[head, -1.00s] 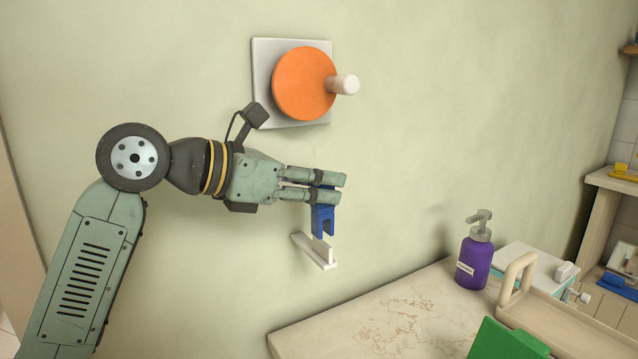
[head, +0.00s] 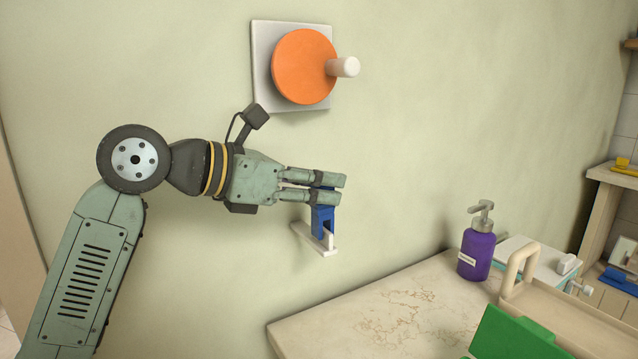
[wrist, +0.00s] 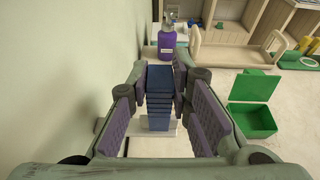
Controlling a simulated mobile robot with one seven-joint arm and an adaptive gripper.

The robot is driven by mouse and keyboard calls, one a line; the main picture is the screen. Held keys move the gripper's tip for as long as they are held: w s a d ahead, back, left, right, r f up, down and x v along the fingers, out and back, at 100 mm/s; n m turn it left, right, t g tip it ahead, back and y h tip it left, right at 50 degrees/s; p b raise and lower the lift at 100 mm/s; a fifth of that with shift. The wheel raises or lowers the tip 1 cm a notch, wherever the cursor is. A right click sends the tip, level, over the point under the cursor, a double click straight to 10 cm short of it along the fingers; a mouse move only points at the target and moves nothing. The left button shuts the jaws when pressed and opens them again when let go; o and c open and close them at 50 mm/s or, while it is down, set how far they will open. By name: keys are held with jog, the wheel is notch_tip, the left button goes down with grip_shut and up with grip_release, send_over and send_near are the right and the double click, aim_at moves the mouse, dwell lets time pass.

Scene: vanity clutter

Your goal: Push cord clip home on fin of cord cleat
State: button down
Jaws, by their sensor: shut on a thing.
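The blue cord clip (head: 322,221) is pinched between the fingertips of my gripper (head: 330,189), its open end hanging down. The white cord cleat (head: 304,231) is fixed to the wall directly below, with an upright fin (head: 328,239). The clip's lower end is now at the fin's top and overlaps it in the head view. I cannot tell how deep the fin sits between the legs. In the wrist view, the clip (wrist: 158,100) stands between the purple-padded fingers (wrist: 158,75), with part of the white cleat (wrist: 169,133) showing below it.
An orange disc (head: 303,66) with a white peg is mounted on a plate on the wall above my gripper. The countertop (head: 380,308) is below right, with a purple pump bottle (head: 476,255), a beige tray (head: 560,318) and a green box (head: 505,335). The wall runs close beside my arm.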

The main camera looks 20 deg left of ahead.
jog(key=shift+f+b, duration=0.5)
jog(key=shift+f, duration=0.1)
jog(key=c, duration=1.4)
grip_release()
jog(key=shift+o, duration=0.2)
jog(key=v, duration=1.2)
